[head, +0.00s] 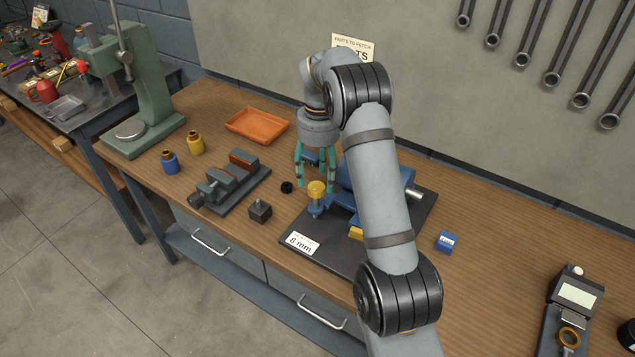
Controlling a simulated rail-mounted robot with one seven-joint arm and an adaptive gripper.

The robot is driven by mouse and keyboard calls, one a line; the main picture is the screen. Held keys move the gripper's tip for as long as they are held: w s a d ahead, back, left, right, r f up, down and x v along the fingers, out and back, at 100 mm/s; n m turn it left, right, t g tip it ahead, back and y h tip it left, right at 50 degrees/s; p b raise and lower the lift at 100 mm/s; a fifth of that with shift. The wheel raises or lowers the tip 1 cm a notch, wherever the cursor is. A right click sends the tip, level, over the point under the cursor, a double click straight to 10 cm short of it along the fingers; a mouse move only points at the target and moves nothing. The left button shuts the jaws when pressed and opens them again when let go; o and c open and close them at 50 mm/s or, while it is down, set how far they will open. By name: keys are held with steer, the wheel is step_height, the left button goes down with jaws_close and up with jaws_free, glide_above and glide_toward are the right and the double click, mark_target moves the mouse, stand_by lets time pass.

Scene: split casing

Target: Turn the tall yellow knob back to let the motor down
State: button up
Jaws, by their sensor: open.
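The tall yellow knob (317,188) stands upright on a blue post at the left part of the dark base plate (288,247). The blue motor casing (345,174) sits on the plate behind and right of the knob, partly hidden by my arm. A second, lower yellow part (356,233) shows beside my arm. My gripper (315,182) points down with its teal fingers spread, just behind the knob in this view. It looks empty. Whether a finger touches the knob, I cannot tell.
A vise (230,180), a small dark block (260,210) and a black ring (286,187) lie left of the plate. An orange tray (257,125) is behind them. A blue box (446,241) stands at right. A green press (150,90) is far left.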

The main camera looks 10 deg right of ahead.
mark_target(317, 186)
steer(key=shift+w+a+f, duration=0.1)
steer(key=shift+f, duration=1.45)
steer(key=shift+c, duration=0.9)
steer(key=c, duration=1)
